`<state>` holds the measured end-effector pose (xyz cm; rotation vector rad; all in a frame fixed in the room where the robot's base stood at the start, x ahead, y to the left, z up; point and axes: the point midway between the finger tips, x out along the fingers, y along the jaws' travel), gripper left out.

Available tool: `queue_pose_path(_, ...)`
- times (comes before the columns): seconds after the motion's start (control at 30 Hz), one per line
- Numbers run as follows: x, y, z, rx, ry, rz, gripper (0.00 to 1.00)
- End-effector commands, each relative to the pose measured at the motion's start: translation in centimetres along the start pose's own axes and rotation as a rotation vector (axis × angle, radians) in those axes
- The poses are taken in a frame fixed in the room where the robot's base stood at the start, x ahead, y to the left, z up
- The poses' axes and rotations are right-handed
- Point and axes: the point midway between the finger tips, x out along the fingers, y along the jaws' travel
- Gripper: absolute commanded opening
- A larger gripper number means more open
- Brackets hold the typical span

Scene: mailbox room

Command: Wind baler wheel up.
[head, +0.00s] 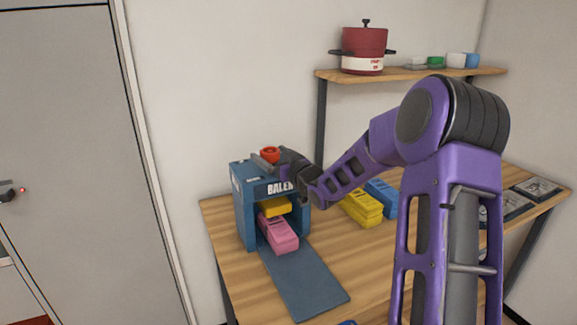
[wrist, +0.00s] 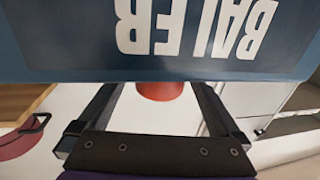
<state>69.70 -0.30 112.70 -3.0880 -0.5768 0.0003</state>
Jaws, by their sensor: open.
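The blue baler (head: 244,208) stands at the left end of the wooden table. Its red wheel (head: 270,153) sits on top. A yellow press plate (head: 276,206) is inside the baler, above a pink block (head: 281,236). My gripper (head: 272,161) is at the baler's top, beside the wheel. In the wrist view, the picture is upside down; the wheel (wrist: 160,91) shows between the two spread fingers of my gripper (wrist: 160,88). The baler's lettered face (wrist: 190,40) fills the upper part. The fingertips are partly hidden, and I cannot tell whether they touch the wheel.
A blue board (head: 305,282) extends forward from the baler. Yellow blocks (head: 362,208) and blue blocks (head: 381,197) lie to its right. A shelf (head: 400,75) with a red pot (head: 364,50) is above the table. A grey door (head: 70,130) is at left.

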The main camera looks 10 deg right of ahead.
Motion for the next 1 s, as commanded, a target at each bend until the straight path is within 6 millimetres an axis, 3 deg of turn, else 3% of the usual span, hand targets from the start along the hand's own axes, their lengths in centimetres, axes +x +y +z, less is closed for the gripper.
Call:
queue_pose_path(0.6, -13.8, 0.1, 0.0, 0.0, -0.001, 0.003, 1.0)
queue_pose_path(0.8, -16.0, 0.0, 0.0, -0.001, -0.001, 0.001, 1.0)
queue_pose_path(1.0, -16.4, 0.0, 0.0, -0.001, 0.001, 0.0, 1.0)
